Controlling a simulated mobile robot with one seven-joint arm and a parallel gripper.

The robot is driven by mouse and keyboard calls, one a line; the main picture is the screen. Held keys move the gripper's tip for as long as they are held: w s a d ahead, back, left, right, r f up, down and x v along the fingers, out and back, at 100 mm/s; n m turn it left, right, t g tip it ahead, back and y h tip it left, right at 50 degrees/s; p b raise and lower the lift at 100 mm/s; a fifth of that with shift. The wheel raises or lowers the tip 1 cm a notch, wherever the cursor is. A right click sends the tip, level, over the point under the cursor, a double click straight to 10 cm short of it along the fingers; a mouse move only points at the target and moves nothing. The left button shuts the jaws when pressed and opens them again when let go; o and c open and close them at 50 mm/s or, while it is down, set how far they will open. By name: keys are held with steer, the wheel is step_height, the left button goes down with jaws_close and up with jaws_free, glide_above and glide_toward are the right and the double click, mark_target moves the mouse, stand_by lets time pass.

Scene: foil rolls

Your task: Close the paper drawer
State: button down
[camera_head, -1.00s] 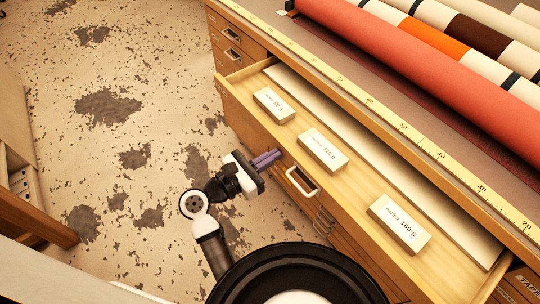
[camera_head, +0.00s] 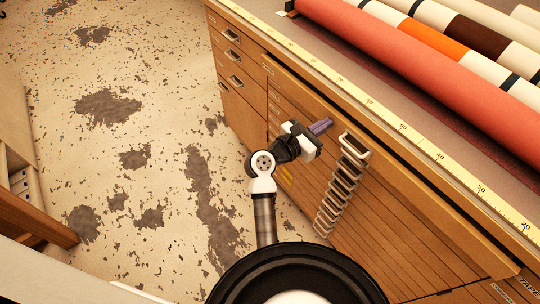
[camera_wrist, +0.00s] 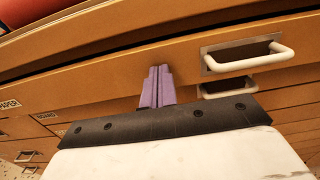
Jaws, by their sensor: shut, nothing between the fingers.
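The paper drawer (camera_head: 395,180) is the wide top drawer of the wooden cabinet.
Several more wide drawers with handles (camera_head: 334,201) lie below. Narrow drawers (camera_head: 233,56) are at the left. Foil rolls (camera_head: 410,62) and a yellow ruler strip (camera_head: 400,125) lie on the cabinet top. A wooden shelf unit (camera_head: 35,205) stands at far left; the floor between is clear.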

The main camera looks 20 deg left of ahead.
steer(key=x, duration=0.3)
steer(key=shift+w+d+r, duration=0.1)
steer(key=shift+d+r, duration=0.05)
steer(key=shift+r, duration=0.05)
steer(key=shift+d+r, duration=0.1)
stand_by(0.4)
